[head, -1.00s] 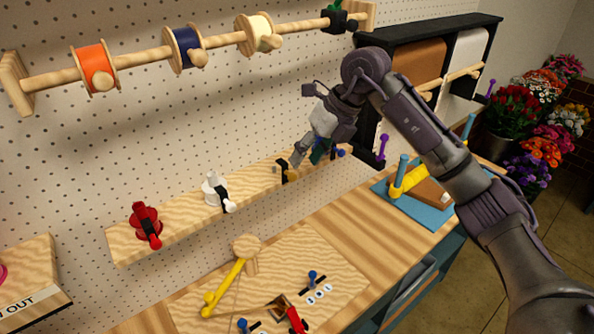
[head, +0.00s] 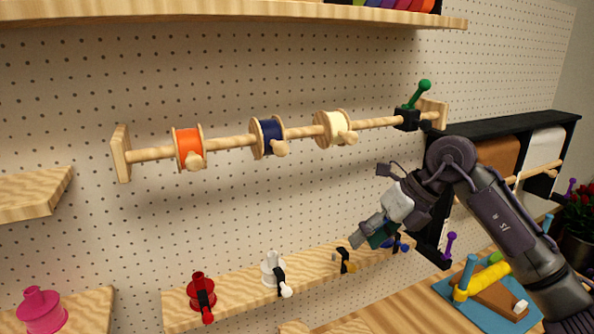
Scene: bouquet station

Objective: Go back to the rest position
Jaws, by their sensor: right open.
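My right gripper (head: 366,238) is in the head view, right of the middle. Its arm comes in from the lower right. The gripper points down and left, open, above the right part of the low wooden shelf (head: 232,291). A blue-teal item (head: 382,236) shows right beside the fingers; I cannot tell how far it is from them. My left gripper is not in view.
A wooden rail with orange (head: 189,148), navy (head: 267,137) and cream (head: 335,128) spools crosses the pegboard. Red (head: 201,291) and white (head: 272,268) pieces stand on the low shelf. Paper rolls (head: 545,147) hang at right. A blue mat (head: 490,311) lies on the bench.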

